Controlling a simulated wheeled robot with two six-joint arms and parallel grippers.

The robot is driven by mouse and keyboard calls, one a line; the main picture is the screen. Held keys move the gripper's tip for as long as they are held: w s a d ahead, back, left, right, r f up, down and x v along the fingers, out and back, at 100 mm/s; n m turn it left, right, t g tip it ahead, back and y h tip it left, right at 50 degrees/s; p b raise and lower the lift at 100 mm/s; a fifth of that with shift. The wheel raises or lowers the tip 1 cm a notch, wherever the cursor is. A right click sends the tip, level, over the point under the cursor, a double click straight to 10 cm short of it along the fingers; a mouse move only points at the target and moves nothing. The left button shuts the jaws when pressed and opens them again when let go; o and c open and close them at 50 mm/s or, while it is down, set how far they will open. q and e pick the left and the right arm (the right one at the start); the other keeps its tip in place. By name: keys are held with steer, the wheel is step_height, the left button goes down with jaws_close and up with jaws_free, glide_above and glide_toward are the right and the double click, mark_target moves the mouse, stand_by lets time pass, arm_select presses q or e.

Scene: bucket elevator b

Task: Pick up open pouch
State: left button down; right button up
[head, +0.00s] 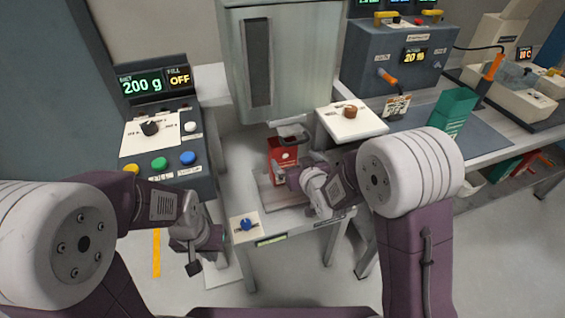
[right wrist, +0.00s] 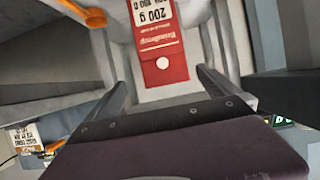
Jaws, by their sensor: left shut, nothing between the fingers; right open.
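A red pouch (head: 280,148) stands upright below a metal spout in the middle of the head view. In the right wrist view the pouch (right wrist: 160,58) shows a white label reading 200 g and a red lower part, centred ahead between my fingers. My right gripper (right wrist: 160,84) is open; its two fingers point toward the pouch, one to each side, and I cannot tell if they touch it. In the head view my right gripper (head: 287,176) partly hides the pouch's lower part. My left gripper (head: 206,250) is shut and empty, low beside the small table. The pouch's top edge is not clear.
A control box (head: 160,140) with a 200 g display stands left. A blue knob (head: 246,224) sits on the table's front corner. A knob panel (head: 350,121) is right of the spout. A green pouch (head: 452,108) stands on the right bench. Floor is clear in front.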

mark_target(285, 149)
steer(key=shift+t, duration=0.3)
steer(key=w, duration=0.1)
steer(key=w+a, duration=0.2)
steer(key=shift+w+f+b, duration=0.25)
steer(key=shift+w+b, duration=0.05)
steer(key=shift+w, duration=0.05)
steer(key=x, duration=0.3)
steer(key=b+x, duration=0.1)
steer(key=x, duration=0.1)
steer(key=shift+w+a+r, duration=0.1)
steer(key=shift+w+a, duration=0.05)
steer(key=shift+w, duration=0.25)
steer(key=shift+s, duration=0.1)
steer(key=shift+c, duration=0.9)
steer(key=shift+r, duration=0.1)
steer(key=c, duration=0.7)
